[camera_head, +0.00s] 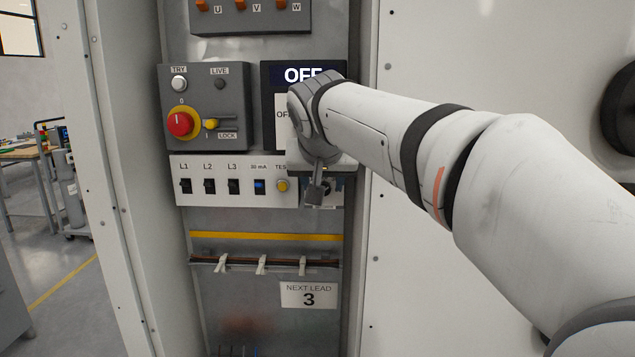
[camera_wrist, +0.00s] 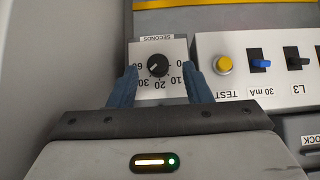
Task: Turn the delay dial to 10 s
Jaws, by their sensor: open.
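The delay dial (camera_wrist: 158,65) is a small black round knob on a white plate marked SECONDS, upside down in the wrist view. Numbers including 10, 20, 30 and 60 ring it. A small light mark shows on the knob, but I cannot tell which number it points at. My gripper (camera_wrist: 160,74) is open, with one blue finger on each side of the knob in the picture and visible gaps between. I cannot tell how far off the plate the fingertips are. In the head view my gripper (camera_head: 314,193) hides most of the dial at the right end of the switch row.
Next to the dial is a yellow TEST button (camera_wrist: 223,65), then a blue 30 mA switch (camera_wrist: 259,62) and black switches. In the head view a red rotary switch (camera_head: 180,124) and an OFF display (camera_head: 303,75) sit above. Cable clips (camera_head: 261,265) hang below.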

